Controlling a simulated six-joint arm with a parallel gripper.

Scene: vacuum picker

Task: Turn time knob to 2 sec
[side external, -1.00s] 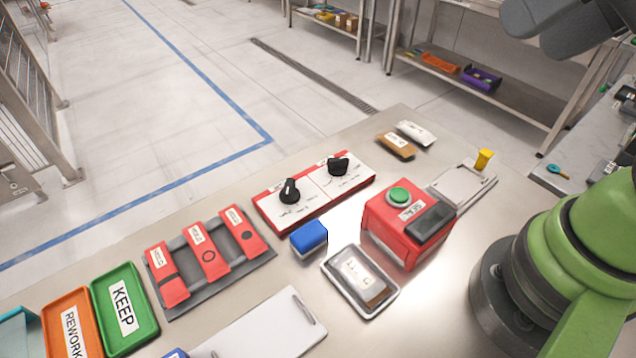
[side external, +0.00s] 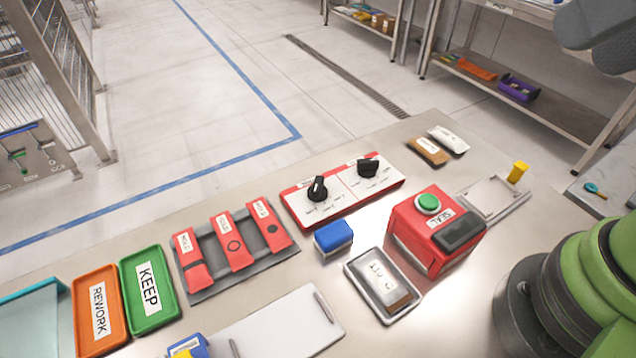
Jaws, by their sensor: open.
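A red-edged panel (side external: 343,203) with white faces lies on the steel table. It carries two black knobs, a left knob (side external: 318,189) and a right knob (side external: 368,168). Each knob has printed marks around it, too small to read, so I cannot tell which one is the time knob or what it is set to. The left knob's light pointer line faces roughly up and away. My gripper is not in view. Only parts of my arm show at the right edge, well apart from the panel.
A red sealer box (side external: 408,233) with a green button (side external: 428,202) stands right of the panel. A blue block (side external: 334,237) and a tray with a pouch (side external: 358,270) lie in front. Red molds (side external: 237,242), a green KEEP tray (side external: 136,318) and an orange REWORK tray (side external: 112,346) are left.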

